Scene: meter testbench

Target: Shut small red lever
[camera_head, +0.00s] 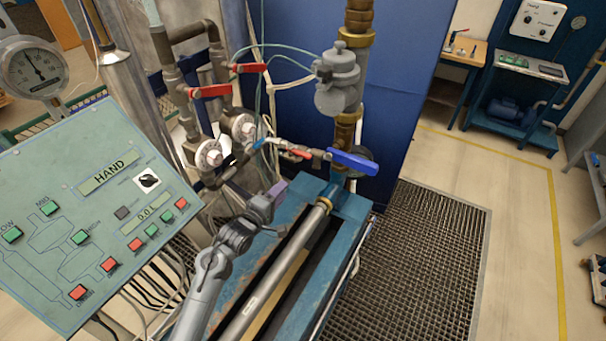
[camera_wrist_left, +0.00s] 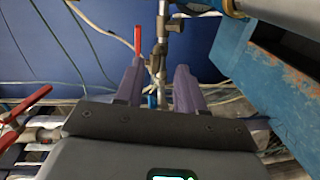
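The small red lever (camera_head: 301,154) sits on the thin horizontal pipe at the centre of the head view, left of a larger blue lever (camera_head: 352,162). In the left wrist view a thin red lever (camera_wrist_left: 137,40) stands upright just beyond the fingertips, slightly left of the middle of the gap. My left gripper (camera_head: 256,186) is below and left of the small red lever in the head view. In the left wrist view its two fingers (camera_wrist_left: 160,72) are apart, with nothing clearly held between them. My right gripper does not show.
Two larger red levers (camera_head: 210,91) (camera_head: 248,68) are on the pipes up and left. A green control panel (camera_head: 95,215) stands left of my arm. The blue bench frame (camera_head: 345,210) is to the right. Loose cables (camera_wrist_left: 88,42) hang near the gripper.

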